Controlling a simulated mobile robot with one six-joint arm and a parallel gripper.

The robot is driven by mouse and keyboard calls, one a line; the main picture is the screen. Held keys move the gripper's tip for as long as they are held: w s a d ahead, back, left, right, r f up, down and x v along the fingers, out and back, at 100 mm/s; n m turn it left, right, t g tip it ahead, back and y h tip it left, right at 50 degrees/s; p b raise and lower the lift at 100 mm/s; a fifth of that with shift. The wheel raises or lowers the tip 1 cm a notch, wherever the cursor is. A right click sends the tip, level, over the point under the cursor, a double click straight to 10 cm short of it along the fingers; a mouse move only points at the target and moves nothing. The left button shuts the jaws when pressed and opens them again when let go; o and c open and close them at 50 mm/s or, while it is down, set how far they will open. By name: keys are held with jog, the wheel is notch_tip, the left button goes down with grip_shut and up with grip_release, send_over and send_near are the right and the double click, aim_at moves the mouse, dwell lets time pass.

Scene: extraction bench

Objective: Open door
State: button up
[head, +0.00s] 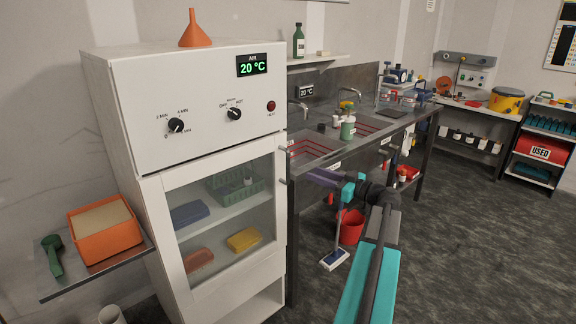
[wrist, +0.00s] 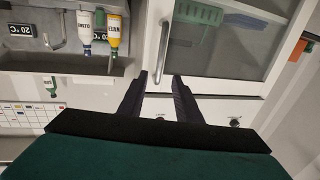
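The white cabinet (head: 135,110) has a glass-fronted door (head: 178,182), which looks shut. The door also shows in the wrist view (wrist: 290,22), which looks upside down. Its handle (wrist: 163,48) is a slim pale bar along the door's edge. In the wrist view my gripper (wrist: 159,76) is open, with dark fingers apart and one end of the handle showing between the tips. I cannot tell whether the fingers touch the handle. In the head view my gripper (head: 312,178) is just right of the door's right edge, with the fingertips hard to make out.
A steel sink bench (head: 345,150) stands right of the cabinet. A red bucket (head: 350,227) and a mop (head: 334,259) are under it. An orange box (head: 104,240) sits on the left shelf.

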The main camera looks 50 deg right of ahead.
jog(key=p, duration=0.3)
send_over(288, 183)
jog(key=shift+w+d, duration=0.25)
jog(key=shift+w, duration=0.1)
grip_shut()
